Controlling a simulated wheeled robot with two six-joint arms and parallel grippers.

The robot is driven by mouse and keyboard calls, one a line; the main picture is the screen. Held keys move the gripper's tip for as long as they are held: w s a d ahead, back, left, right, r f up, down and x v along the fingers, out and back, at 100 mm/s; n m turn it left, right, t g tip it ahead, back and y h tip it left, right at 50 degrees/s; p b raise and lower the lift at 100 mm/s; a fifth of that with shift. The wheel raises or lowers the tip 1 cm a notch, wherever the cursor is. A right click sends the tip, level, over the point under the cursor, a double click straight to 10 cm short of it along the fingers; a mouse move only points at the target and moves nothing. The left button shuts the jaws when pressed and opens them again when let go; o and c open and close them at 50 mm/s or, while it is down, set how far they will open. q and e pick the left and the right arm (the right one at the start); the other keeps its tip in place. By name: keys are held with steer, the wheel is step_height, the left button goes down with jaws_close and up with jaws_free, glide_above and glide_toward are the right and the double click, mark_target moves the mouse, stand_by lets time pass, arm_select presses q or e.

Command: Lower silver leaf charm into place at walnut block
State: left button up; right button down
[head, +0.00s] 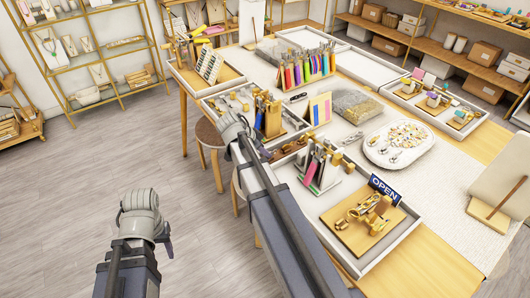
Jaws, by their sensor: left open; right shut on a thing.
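My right arm reaches up over the near side of the table, and my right gripper (235,128) is beside the tray of gold and wooden stands (262,112). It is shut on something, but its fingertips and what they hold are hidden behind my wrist. I cannot make out the silver leaf charm. I cannot tell which of the small brown or wooden pieces is the walnut block. My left gripper (141,208) is open and away from the table, over the bare floor. Its fingers are mostly hidden by the wrist.
A white oval tray (370,150) of small charms lies mid-table. A near tray holds upright tools (318,165), a wooden board with brass parts (362,222) and an OPEN sign (385,189). Colourful upright pieces (305,70) stand farther back. A stool (209,134) is by the table.

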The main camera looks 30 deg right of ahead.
steer(key=c, duration=0.9)
jaws_free()
steer(key=shift+a+r, duration=0.1)
steer(key=shift+r, duration=0.05)
steer(key=shift+p+v, duration=2.5)
steer(key=shift+v, duration=0.35)
steer(key=p+v, duration=0.6)
steer(key=v, duration=0.1)
steer(key=shift+a+r, duration=0.25)
steer(key=shift+r, duration=0.05)
